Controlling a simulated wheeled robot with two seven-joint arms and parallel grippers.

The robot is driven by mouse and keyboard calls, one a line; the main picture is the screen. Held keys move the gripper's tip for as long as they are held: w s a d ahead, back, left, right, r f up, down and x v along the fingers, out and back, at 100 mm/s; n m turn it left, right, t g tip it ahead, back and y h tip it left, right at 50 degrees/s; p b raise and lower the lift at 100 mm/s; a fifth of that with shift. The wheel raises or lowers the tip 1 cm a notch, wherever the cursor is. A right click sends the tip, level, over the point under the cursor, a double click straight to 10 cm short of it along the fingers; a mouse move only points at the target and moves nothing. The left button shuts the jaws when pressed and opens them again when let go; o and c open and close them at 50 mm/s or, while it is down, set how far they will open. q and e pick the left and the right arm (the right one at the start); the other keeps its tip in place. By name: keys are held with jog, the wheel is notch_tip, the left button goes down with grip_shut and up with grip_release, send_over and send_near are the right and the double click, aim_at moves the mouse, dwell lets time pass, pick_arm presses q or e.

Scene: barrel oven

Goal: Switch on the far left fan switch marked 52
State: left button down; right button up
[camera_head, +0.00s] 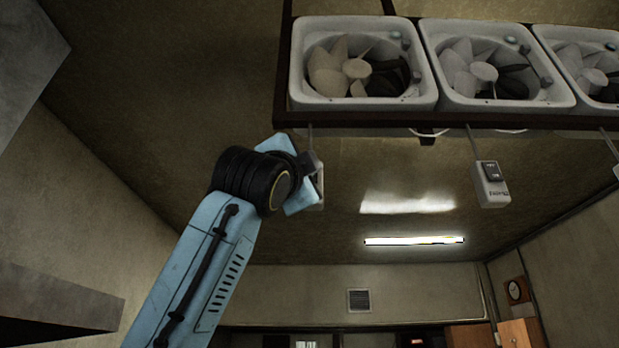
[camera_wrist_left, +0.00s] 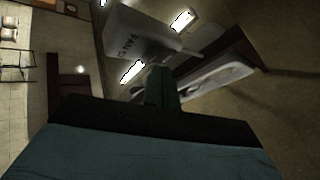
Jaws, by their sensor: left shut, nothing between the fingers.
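The far left fan switch is a pale box hanging on a cord under the leftmost fan (camera_head: 357,68). In the head view my left gripper (camera_head: 314,167) is in front of it, and only a pale edge of the switch (camera_head: 320,192) shows. In the left wrist view the switch box (camera_wrist_left: 143,44) hangs tilted just beyond the fingertips, with "FAN" lettering partly readable; the number is unclear. The left gripper's dark green fingers (camera_wrist_left: 162,82) are shut with nothing between them. I cannot tell whether they touch the box. Its rocker position is not visible. My right gripper is not in view.
Two more fans (camera_head: 485,70) (camera_head: 592,72) sit in the same dark overhead frame (camera_head: 360,121). A second switch box (camera_head: 491,184) hangs to the right of my gripper. A lit ceiling tube (camera_head: 414,241) is beyond. The space between the two switches is clear.

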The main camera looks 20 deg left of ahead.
pick_arm(q)
jog(key=shift+w+a, duration=0.15)
jog(key=shift+w, duration=0.35)
dwell(0.7)
jog(key=shift+s, duration=0.15)
jog(key=shift+s+d, duration=0.25)
jog(key=shift+s, duration=0.45)
jog(key=shift+s+d+r+b, duration=0.1)
jog(key=shift+s+d+b, duration=0.2)
jog(key=shift+s, duration=0.5)
jog(key=shift+s+d+r+b, duration=0.15)
jog(key=shift+s+b, duration=0.2)
jog(key=shift+s, duration=0.4)
jog(key=shift+s+d+r+b, duration=0.1)
jog(key=shift+s+d+b, duration=0.2)
jog(key=shift+s, duration=0.5)
jog(key=shift+a, duration=0.1)
